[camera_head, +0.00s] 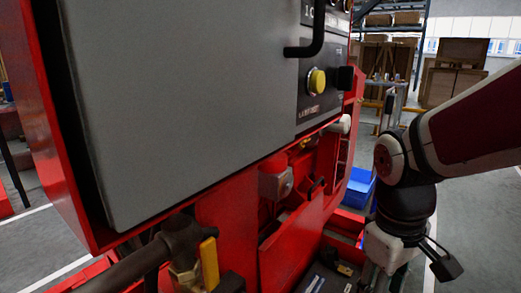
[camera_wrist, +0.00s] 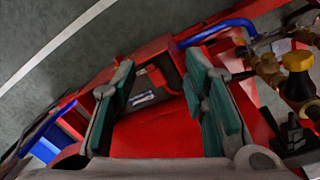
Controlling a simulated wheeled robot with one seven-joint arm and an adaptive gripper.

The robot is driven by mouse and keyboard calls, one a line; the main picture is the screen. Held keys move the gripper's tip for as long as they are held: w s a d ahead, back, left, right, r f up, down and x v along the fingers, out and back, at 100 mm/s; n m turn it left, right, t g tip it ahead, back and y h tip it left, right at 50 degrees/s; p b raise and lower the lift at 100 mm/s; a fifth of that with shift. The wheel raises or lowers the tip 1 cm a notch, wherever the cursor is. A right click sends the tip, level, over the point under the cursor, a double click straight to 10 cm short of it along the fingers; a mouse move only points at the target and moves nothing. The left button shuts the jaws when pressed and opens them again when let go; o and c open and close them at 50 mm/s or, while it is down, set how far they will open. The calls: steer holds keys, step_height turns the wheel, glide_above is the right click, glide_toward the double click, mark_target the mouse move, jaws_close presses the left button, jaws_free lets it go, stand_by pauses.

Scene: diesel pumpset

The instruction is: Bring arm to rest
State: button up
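My arm comes in from the right in the camera_head view and bends down at a black joint beside the red pumpset (camera_head: 225,225). My gripper (camera_wrist: 160,80) shows in the wrist view with its two green-padded fingers apart and nothing between them. It points down over red metalwork (camera_wrist: 160,130) of the set. I cannot tell whether it touches anything. In the camera_head view its fingers are mostly cut off at the bottom edge.
A large grey panel (camera_head: 180,100) fills the left. A blue bin (camera_head: 360,188) stands behind. Blue pipe (camera_wrist: 215,30) and brass fittings (camera_wrist: 265,65) lie near my gripper. Floor at right is open.

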steer(key=s+a+r+m+y+p, duration=0.1)
steer(key=s+r+m, duration=0.2)
steer(key=s, duration=0.6)
steer(key=s+r+m, duration=0.3)
steer(key=s, duration=0.6)
step_height(320, 180, up, 33)
steer(key=n+t+p, duration=0.1)
steer(key=t+p, duration=0.3)
steer(key=p, duration=2.7)
steer(key=shift+f, duration=0.2)
steer(key=shift+c, duration=0.6)
